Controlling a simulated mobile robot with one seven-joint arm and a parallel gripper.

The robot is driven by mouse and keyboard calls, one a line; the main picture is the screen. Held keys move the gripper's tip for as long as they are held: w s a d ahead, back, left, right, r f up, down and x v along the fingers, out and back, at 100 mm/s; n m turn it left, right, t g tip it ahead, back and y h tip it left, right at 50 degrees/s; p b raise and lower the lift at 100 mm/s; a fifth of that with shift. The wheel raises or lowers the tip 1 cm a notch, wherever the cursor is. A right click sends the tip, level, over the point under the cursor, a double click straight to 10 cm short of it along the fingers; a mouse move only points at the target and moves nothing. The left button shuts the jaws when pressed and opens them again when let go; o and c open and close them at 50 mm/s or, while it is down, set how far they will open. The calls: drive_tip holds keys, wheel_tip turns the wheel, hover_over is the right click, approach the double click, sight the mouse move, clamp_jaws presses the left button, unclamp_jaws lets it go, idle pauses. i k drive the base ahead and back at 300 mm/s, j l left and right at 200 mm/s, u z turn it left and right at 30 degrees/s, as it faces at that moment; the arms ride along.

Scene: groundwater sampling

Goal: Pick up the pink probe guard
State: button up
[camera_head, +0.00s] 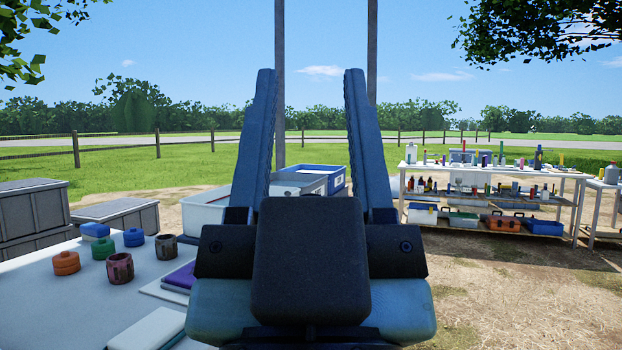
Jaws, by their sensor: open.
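A dark pink, slotted, cylinder-shaped guard (120,268) stands upright on the white table (52,305) at the lower left. It looks like the pink probe guard. A similar dark grey-brown slotted guard (166,248) stands behind it to the right. My gripper (310,82) is in the centre of the picture, pointing up and away, with its two long fingers spread apart. It is open, with nothing between the fingers. It is to the right of the pink guard and apart from it.
An orange cap (66,263), a green cap (103,248) and a blue cap (134,237) stand near the guards. A purple book-like item (182,276) and a pale box (148,330) lie to the right. Grey crates (32,212) stand behind; a stocked shelf (490,197) is farther right.

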sight(121, 270)
drive_tip(key=i+l+u, duration=0.1)
drive_tip(key=i+l, duration=0.2)
drive_tip(key=i+l+u, duration=0.1)
drive_tip(key=i+l, duration=0.25)
drive_tip(key=i+l+u, duration=0.1)
drive_tip(key=i+l, duration=0.25)
drive_tip(key=i, duration=0.15)
drive_tip(key=i+l+u, duration=0.1)
drive_tip(key=i+l, duration=0.25)
drive_tip(key=i+l+u, duration=0.1)
drive_tip(key=i+l, duration=0.25)
drive_tip(key=i+l+u, duration=0.1)
drive_tip(key=i+l, duration=0.2)
drive_tip(key=l, duration=0.25)
drive_tip(key=i+l+u, duration=0.1)
drive_tip(key=i+l, duration=0.2)
drive_tip(key=l, duration=0.15)
drive_tip(key=i+l+u, duration=0.1)
drive_tip(key=i+l, duration=0.2)
drive_tip(key=l, duration=0.2)
